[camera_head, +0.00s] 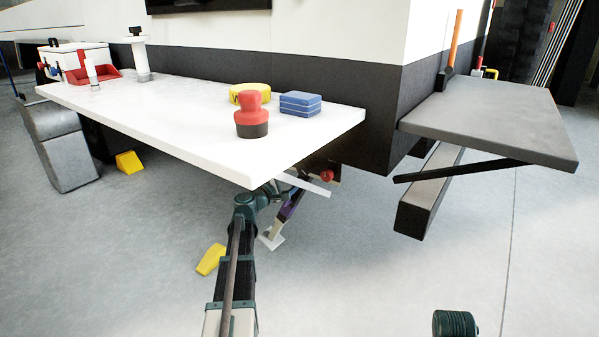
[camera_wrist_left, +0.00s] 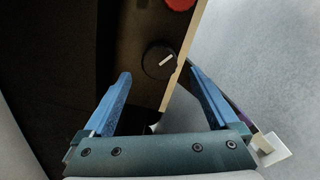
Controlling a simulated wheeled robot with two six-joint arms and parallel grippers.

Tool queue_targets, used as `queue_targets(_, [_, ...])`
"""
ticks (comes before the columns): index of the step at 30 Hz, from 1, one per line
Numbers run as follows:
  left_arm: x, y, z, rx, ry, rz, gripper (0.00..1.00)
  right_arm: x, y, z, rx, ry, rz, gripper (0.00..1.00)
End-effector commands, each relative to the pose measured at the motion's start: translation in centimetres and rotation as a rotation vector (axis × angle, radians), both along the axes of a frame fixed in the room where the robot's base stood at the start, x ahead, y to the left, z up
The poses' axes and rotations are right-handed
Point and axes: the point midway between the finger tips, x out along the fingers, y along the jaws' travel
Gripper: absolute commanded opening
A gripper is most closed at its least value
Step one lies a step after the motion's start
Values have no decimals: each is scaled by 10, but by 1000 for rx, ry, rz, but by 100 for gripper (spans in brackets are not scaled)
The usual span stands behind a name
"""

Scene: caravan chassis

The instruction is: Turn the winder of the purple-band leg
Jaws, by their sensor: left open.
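The purple-band leg (camera_head: 289,208) slants down below the white worktop to a pale foot (camera_head: 270,239). My left gripper (camera_head: 272,192) reaches in under the worktop's front corner, close beside the leg; its fingertips are hard to make out there. In the left wrist view its two blue fingers (camera_wrist_left: 159,73) are open and apart. A dark round knob with a pale mark (camera_wrist_left: 158,62) shows between and beyond the fingertips, on a dark panel; I cannot tell whether it is the winder. The leg's pale foot (camera_wrist_left: 273,152) shows at lower right, partly behind the gripper.
A red round part (camera_head: 327,175) sits under the worktop (camera_head: 190,125), and also shows in the wrist view (camera_wrist_left: 180,3). A red-topped object (camera_head: 252,115) stands near the worktop's edge. A yellow wedge (camera_head: 210,259) lies on the floor. A grey shelf (camera_head: 490,120) juts out at right.

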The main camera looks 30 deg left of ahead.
Motion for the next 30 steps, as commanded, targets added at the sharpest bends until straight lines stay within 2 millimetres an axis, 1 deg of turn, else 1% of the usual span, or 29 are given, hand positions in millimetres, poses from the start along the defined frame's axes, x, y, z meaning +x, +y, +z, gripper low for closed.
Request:
queue_targets(1, [-16, 0, 0, 0, 0, 3, 94, 0, 0, 0, 0, 0, 0, 50])
queue_targets(3, [-31, 1, 0, 0, 0, 2, 94, 0, 0, 0, 0, 0, 0, 50])
queue_targets(9, [-66, 4, 0, 0, 0, 2, 94, 0, 0, 0, 0, 0, 0, 50])
queue_targets(12, [-77, 5, 0, 0, 0, 1, 94, 0, 0, 0, 0, 0, 0, 50])
queue_targets(18, [-87, 7, 0, 0, 0, 0, 94, 0, 0, 0, 0, 0, 0, 50])
queue_targets(30, [-87, 7, 0, 0, 0, 0, 94, 0, 0, 0, 0, 0, 0, 50])
